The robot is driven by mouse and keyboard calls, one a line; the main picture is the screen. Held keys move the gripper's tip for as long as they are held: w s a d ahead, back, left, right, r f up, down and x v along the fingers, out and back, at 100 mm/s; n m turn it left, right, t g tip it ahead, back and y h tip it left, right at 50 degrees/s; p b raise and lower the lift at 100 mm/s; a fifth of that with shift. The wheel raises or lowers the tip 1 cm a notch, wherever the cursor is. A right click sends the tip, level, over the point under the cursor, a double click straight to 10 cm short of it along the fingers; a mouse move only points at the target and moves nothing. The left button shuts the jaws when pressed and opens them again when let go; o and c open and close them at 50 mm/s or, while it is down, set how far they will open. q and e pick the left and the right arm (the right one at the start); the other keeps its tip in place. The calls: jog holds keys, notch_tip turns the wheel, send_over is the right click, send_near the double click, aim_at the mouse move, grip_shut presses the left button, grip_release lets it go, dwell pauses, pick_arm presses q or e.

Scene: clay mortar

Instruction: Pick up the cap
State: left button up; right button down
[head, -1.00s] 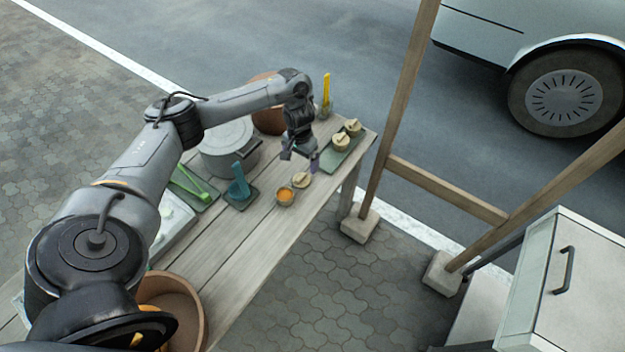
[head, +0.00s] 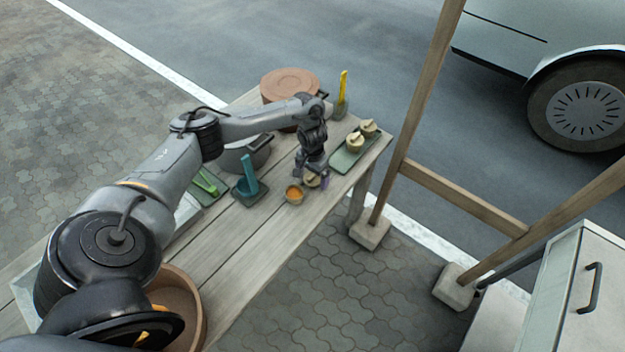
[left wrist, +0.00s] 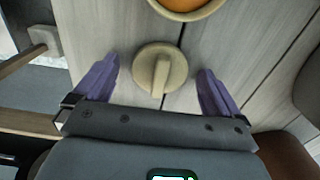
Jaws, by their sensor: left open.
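The cap is a round beige lid with a raised bar handle across its top. It shows in the left wrist view (left wrist: 160,68), between the two purple fingers. In the head view the cap (head: 312,181) lies on the wooden table beside the orange-filled bowl, partly hidden by my gripper. My left gripper (head: 313,177) is low over the cap, open, with one finger on each side. In the left wrist view a gap shows between the cap and each finger of the gripper (left wrist: 157,74). My right gripper is not in view.
The small bowl (head: 294,195) with orange contents is close to the cap. A green tray (head: 344,161) with two similar capped pots stands to the right. A teal holder (head: 248,187), a grey pot (head: 236,160) and a terracotta pot (head: 289,83) stand farther left and back.

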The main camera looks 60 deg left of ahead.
pick_arm(q)
jog(key=shift+c, duration=0.2)
jog(key=c, duration=1.1)
jog(key=shift+r, duration=0.1)
